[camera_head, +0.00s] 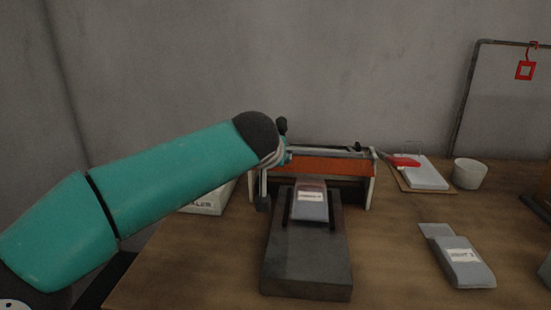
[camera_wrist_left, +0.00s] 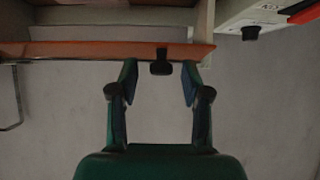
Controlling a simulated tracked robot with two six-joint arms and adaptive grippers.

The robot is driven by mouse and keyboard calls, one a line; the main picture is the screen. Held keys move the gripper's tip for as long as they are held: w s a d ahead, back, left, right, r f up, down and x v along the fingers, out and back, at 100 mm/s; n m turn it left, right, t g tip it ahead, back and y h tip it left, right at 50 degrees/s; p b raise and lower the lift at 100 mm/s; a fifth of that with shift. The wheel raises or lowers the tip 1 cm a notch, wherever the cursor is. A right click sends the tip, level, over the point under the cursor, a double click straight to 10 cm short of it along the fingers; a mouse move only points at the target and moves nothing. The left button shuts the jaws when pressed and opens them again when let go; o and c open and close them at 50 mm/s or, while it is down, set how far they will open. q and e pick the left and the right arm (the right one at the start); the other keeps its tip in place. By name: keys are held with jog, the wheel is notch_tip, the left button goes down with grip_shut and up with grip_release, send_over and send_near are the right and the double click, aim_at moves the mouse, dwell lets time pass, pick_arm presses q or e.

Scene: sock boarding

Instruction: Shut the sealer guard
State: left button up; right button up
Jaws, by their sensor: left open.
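The sealer (camera_head: 369,192) stands at the back of the table, with pale side walls and an orange guard (camera_head: 325,166) across its front. A dark gap shows below the guard. In the left wrist view the guard (camera_wrist_left: 100,50) runs across the top, with a black knob (camera_wrist_left: 160,67) at its edge. My left gripper (camera_wrist_left: 160,75) is open, its fingertips on either side of the knob; I cannot tell whether they touch it. In the head view its wrist partly hides the guard's left end. My right gripper is not in view.
A dark block (camera_head: 307,262) in front of the sealer holds a labelled grey packet (camera_head: 309,207). Another labelled packet (camera_head: 463,258) lies to the right. A clipboard (camera_head: 424,174), a red handle (camera_head: 403,162) and a white cup (camera_head: 469,173) are at the back right. A white box (camera_head: 206,205) is left.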

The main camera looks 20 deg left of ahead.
pick_arm(q)
jog(key=v, duration=1.2)
jog(key=shift+f, duration=0.15)
